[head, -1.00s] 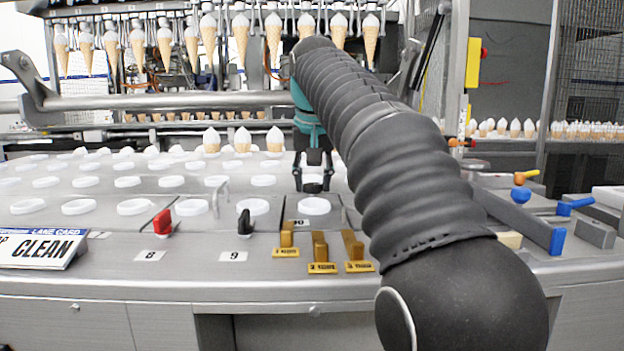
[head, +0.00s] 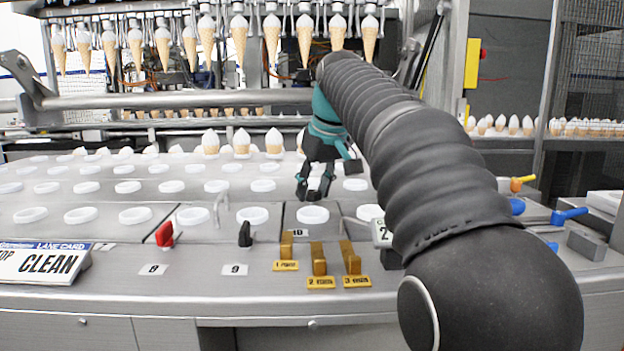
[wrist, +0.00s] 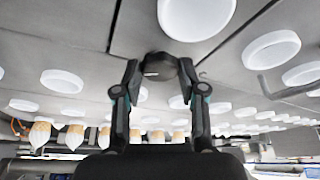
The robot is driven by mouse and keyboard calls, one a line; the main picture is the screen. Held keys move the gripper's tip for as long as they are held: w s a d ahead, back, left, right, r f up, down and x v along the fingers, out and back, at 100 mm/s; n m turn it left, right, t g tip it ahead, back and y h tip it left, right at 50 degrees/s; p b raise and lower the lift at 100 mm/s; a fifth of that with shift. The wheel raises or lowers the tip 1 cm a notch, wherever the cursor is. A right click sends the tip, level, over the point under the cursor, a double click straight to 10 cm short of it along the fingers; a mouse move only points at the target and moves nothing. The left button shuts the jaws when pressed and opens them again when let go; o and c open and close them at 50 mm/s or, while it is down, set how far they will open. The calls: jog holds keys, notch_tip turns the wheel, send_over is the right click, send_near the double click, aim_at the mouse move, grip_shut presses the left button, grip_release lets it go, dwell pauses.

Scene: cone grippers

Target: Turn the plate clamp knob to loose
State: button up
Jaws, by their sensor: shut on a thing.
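My gripper (head: 313,192) is low over the grey deck, just behind a white ring in lane 10, and leans in the head view. In the wrist view my gripper (wrist: 159,72) has both fingertips closed on the sides of a dark round knob (wrist: 160,66), which I take for the plate clamp knob. A small light mark shows on its near edge.
A red lever (head: 165,235), a black lever (head: 245,234) and brass-coloured levers (head: 318,259) stand along the front. A lane card (head: 45,263) lies at left. White rings (head: 253,215) cover the deck. Cones (head: 242,141) stand behind. Blue-handled parts (head: 570,215) lie at right.

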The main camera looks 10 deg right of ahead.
jog(key=n, duration=0.2)
jog(key=n+y, duration=0.1)
jog(key=n, duration=0.1)
jog(key=n+g+y, duration=0.1)
jog(key=n, duration=0.1)
jog(key=shift+w+d, duration=0.25)
jog(key=n+g, duration=0.1)
jog(key=n, duration=0.1)
jog(key=n+y, duration=0.1)
jog(key=n, duration=0.2)
jog(key=shift+w+g, duration=0.1)
jog(key=shift+g, duration=0.3)
jog(key=shift+n, duration=0.3)
jog(key=o, duration=1.1)
jog(key=shift+o, duration=0.2)
jog(key=shift+d+r, duration=0.1)
jog(key=shift+d+r, duration=0.3)
jog(key=shift+r, duration=0.2)
jog(key=s+d, duration=0.1)
jog(key=d, duration=0.2)
jog(key=s+d, duration=0.1)
jog(key=d, duration=0.3)
jog(key=s+d, duration=0.1)
jog(key=d, duration=0.3)
jog(key=shift+s+d, duration=0.1)
jog(key=shift+d, duration=0.05)
